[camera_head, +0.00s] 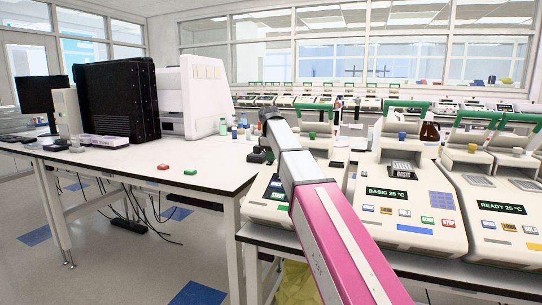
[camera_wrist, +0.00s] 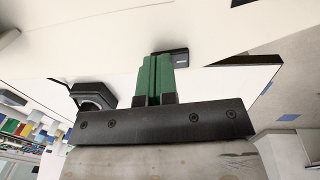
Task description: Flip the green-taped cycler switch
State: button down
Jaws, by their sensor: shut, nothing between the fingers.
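In the wrist view my gripper (camera_wrist: 157,58) shows two green fingers pressed together, with nothing between them. Their tips are beside a small black switch (camera_wrist: 177,55) on a white casing; I cannot tell whether they touch it. In the head view the nearest cycler (camera_head: 262,205) is partly hidden behind my pink and grey arm. A second cycler (camera_head: 400,205) reads "BASIC 25 °C" and a third (camera_head: 500,215) reads "READY 25 °C". Green tape marking one cycler cannot be made out.
More cyclers line the rear benches. Floor shows between the benches.

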jog(key=shift+d+f, duration=0.1)
jog(key=shift+f, duration=0.25)
jog(key=shift+s+f, duration=0.1)
jog(key=shift+s, duration=0.1)
jog(key=shift+s+a, duration=0.35)
jog(key=shift+s, duration=0.4)
